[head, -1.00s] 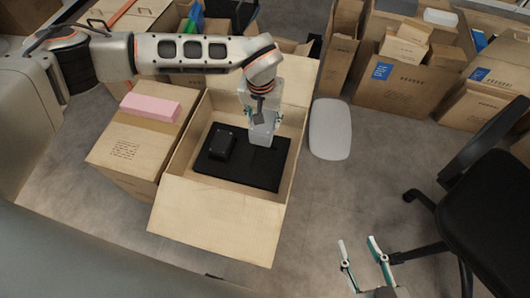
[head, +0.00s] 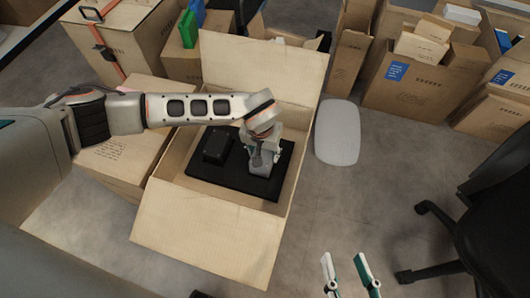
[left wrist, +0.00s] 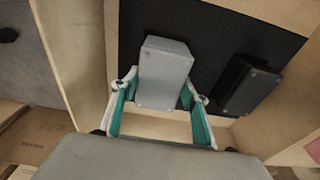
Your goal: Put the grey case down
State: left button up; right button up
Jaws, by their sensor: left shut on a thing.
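The grey case (head: 260,167) is inside the open carton (head: 205,236), over the right part of the black pad (head: 228,188). It also shows in the left wrist view (left wrist: 165,73), upright between the fingers. My left gripper (head: 263,150) is shut on it from above; the teal fingers (left wrist: 158,92) lie on its two sides. I cannot tell whether its underside touches the pad. A black case (head: 217,145) sits on the pad to the left, apart from the grey case; it shows at right in the left wrist view (left wrist: 248,86). My right gripper (head: 347,268) is open and empty, above the floor.
The carton's walls and raised back flap (head: 260,75) surround my left gripper. A closed carton (head: 120,160) stands to the left, partly behind my arm. A pale rounded object (head: 337,132) lies on the floor to the right. A black chair (head: 490,215) is at far right.

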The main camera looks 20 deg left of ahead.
pick_arm(q)
jog(key=shift+s+f, duration=0.1)
jog(key=shift+f, duration=0.75)
jog(key=shift+w+r, duration=0.2)
jog(key=shift+r, duration=0.1)
jog(key=shift+f, duration=0.4)
pick_arm(e)
jog(key=shift+s+a+f+m, duration=0.15)
jog(key=shift+a+m, duration=0.15)
jog(key=shift+a, duration=0.05)
pick_arm(q)
jog(key=o, duration=1.2)
jog(key=shift+c, duration=0.2)
